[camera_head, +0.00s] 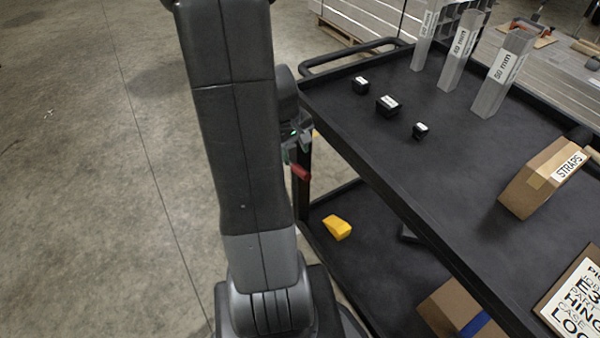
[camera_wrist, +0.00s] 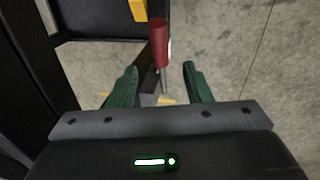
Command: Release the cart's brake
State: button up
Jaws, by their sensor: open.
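The black cart (camera_head: 345,135) stands to the right of my arm in the head view. A red handle (camera_head: 300,172), likely the brake lever, sits by the cart's near-left post. In the wrist view the red handle (camera_wrist: 159,42) stands upright on a thin metal rod, ahead of and roughly between my fingertips. My gripper (camera_wrist: 160,75) is open, with a green finger on each side and nothing held. In the head view my gripper (camera_head: 298,140) is partly hidden behind my arm, just above the red handle. The lever's base is not clear.
The cart's top holds black blocks (camera_head: 388,106), clear square tubes (camera_head: 502,72) and a straps box (camera_head: 543,178). A yellow object (camera_head: 337,228) lies on the lower shelf, with a cardboard box (camera_head: 462,308) farther right. The concrete floor (camera_head: 90,180) at left is clear.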

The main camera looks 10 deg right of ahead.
aim_at(300, 168)
jog(key=f, duration=0.3)
jog(key=d+f+b, duration=0.1)
jog(key=f, duration=0.2)
jog(key=f+b, duration=0.1)
jog(key=f, duration=0.2)
jog(key=shift+w+d+f, duration=0.35)
jog(key=shift+r, duration=0.1)
grip_shut()
